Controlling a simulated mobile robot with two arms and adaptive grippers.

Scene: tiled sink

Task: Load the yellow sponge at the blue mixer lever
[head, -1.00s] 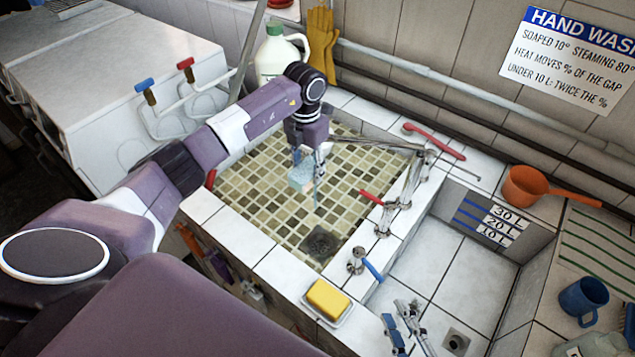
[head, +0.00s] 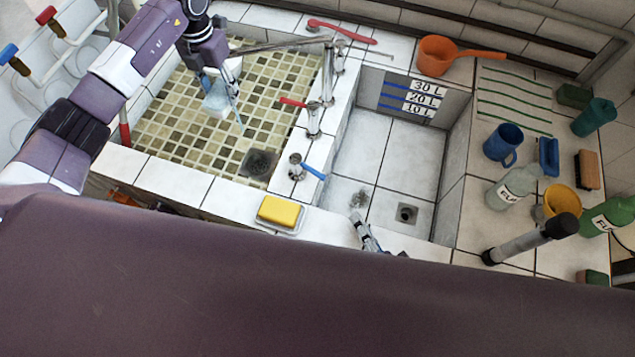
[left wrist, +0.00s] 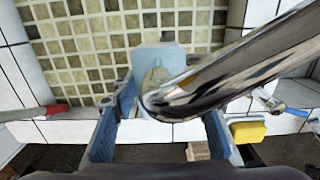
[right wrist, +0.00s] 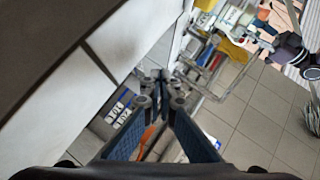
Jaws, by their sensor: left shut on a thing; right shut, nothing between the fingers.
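The yellow sponge (head: 279,211) lies on a white dish (head: 299,222) on the front ledge; the sponge also shows in the left wrist view (left wrist: 248,131). The blue mixer lever (head: 313,172) is just behind it, slightly right, by the wall between the basins. My left gripper (head: 222,88) is shut on a pale blue block (head: 214,103) above the tiled left basin. In the left wrist view a chrome spout partly hides that block (left wrist: 160,52). My right gripper (head: 358,220) is shut and empty by the front of the right basin, its lower part hidden by my body.
A chrome spout (head: 285,44) reaches over the left basin, near my left gripper. A red lever (head: 293,102) stands behind the blue one. The right basin (head: 360,140) looks empty. Mugs, bottles and a brush crowd the right counter. An orange ladle (head: 437,55) lies behind.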

